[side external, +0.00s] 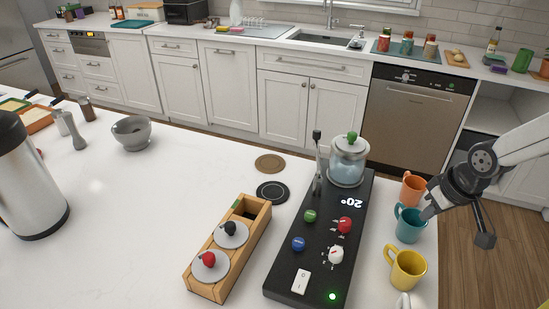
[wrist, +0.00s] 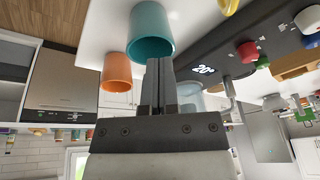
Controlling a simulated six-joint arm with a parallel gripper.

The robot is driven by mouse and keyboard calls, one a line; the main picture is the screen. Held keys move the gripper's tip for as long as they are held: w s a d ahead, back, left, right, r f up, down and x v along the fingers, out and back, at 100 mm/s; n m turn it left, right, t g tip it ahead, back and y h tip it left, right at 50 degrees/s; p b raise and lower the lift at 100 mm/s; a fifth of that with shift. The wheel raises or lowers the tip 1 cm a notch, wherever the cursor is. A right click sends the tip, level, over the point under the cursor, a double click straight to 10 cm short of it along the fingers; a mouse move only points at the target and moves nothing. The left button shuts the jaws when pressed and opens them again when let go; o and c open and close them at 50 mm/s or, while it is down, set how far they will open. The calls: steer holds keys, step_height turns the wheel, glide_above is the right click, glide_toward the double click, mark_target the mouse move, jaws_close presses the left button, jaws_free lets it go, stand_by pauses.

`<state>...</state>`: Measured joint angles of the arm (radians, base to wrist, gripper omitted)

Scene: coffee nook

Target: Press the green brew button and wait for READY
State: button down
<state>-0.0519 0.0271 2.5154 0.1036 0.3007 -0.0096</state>
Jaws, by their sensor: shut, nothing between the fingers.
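The black brew console (side external: 322,206) lies on the white counter, with the green button (side external: 310,216) on its top beside a blue button (side external: 298,243). Its display (side external: 350,203) reads 20°, upside down in the side view; it also shows in the wrist view (wrist: 203,70). A glass pot with a green-knobbed lid (side external: 348,162) stands at the console's far end. My gripper (side external: 428,211) is at the right by the mugs, away from the green button. Its fingers (wrist: 158,62) are shut and empty.
A red knob (side external: 345,225), white knob (side external: 336,254), rocker switch (side external: 301,281) and upright lever (side external: 317,165) are on the console. Orange (side external: 413,188), teal (side external: 410,224) and yellow (side external: 407,268) mugs stand along its right. A wooden holder (side external: 222,270) stands left.

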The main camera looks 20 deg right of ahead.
steer(key=w+a+r+m+t+y, duration=0.2)
steer(key=w+a+r+t, duration=0.1)
steer(key=w+a, duration=0.55)
step_height(320, 180, up, 3)
steer(key=m+t, duration=0.2)
glide_above(313, 216)
steer(key=shift+r+y, duration=0.1)
steer(key=shift+y, duration=0.2)
steer(key=shift+f, duration=0.35)
steer(key=shift+f, duration=4.05)
steer(key=shift+f, duration=0.15)
steer(key=shift+f, duration=0.3)
